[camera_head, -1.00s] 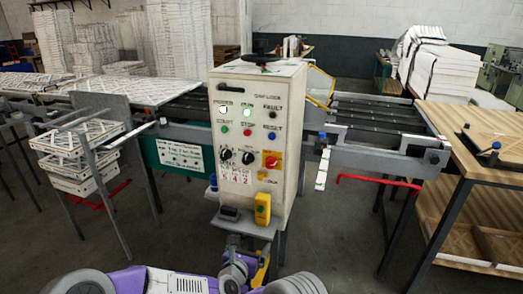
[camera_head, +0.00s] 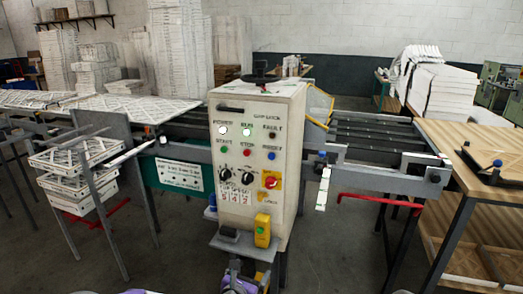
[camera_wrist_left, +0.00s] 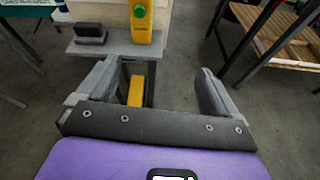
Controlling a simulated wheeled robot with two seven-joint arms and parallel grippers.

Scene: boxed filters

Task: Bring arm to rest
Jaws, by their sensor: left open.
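My left gripper (camera_wrist_left: 158,88) is open in the left wrist view, with its two grey fingers wide apart and nothing held between them. In the head view only a small part of my left arm and gripper (camera_head: 240,280) shows at the bottom edge, below the control box's shelf. The white control box (camera_head: 252,165) stands just ahead, with buttons, knobs and two lit white lamps. A yellow pendant with a green button (camera_head: 263,231) stands at the shelf, and also shows at the top of the left wrist view (camera_wrist_left: 140,22). My right gripper is not in view.
The small grey shelf (camera_wrist_left: 112,46) lies just beyond my left gripper. A yellow block (camera_wrist_left: 136,90) shows by the left finger; I cannot tell its depth. A wooden table (camera_head: 455,150) stands right, a rack of white framed filters (camera_head: 75,155) left.

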